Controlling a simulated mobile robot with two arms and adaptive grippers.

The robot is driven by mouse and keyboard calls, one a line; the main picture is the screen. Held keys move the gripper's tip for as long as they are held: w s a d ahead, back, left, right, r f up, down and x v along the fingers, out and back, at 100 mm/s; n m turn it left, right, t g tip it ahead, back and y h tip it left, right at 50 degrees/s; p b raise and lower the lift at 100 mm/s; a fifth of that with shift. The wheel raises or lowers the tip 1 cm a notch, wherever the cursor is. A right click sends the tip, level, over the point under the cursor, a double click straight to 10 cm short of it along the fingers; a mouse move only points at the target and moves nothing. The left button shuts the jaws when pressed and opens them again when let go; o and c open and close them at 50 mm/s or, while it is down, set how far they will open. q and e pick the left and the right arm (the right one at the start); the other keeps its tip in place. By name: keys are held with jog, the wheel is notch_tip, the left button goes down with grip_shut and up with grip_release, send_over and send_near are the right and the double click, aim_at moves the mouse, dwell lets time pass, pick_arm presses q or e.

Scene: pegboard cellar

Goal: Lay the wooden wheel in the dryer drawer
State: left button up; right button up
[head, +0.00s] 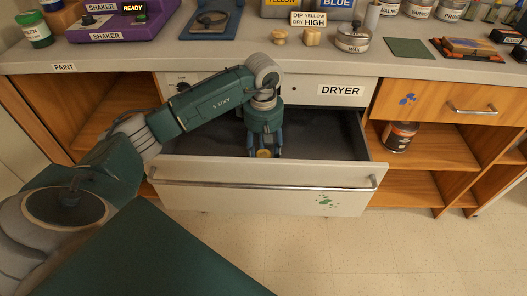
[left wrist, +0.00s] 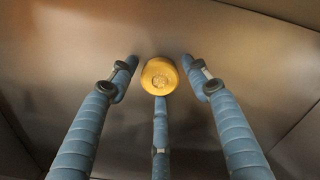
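The wheel (head: 264,153), a small round yellow piece, is inside the open dryer drawer (head: 265,174), close behind its front panel. My left gripper (head: 264,151) reaches down into the drawer over it. In the left wrist view the wheel (left wrist: 159,76) lies flat against the bare metal drawer floor (left wrist: 230,60). The three blue fingers (left wrist: 160,84) are spread around it; the two upper ones show gaps to the wheel, and the lower fingertip is by its edge, contact unclear. My right gripper is not in view.
The counter above holds a purple shaker (head: 110,22), two small wooden pieces (head: 279,37) (head: 312,36), a wax tin (head: 352,38) and a green mat (head: 409,48). A can (head: 400,136) stands on the shelf right of the drawer. The floor (head: 350,255) in front is clear.

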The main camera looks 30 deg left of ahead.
aim_at(263, 154)
pick_arm(q)
jog(key=shift+r, duration=0.1)
notch_tip(263, 154, up, 12)
jog(key=p, duration=0.1)
jog(key=shift+p, duration=0.3)
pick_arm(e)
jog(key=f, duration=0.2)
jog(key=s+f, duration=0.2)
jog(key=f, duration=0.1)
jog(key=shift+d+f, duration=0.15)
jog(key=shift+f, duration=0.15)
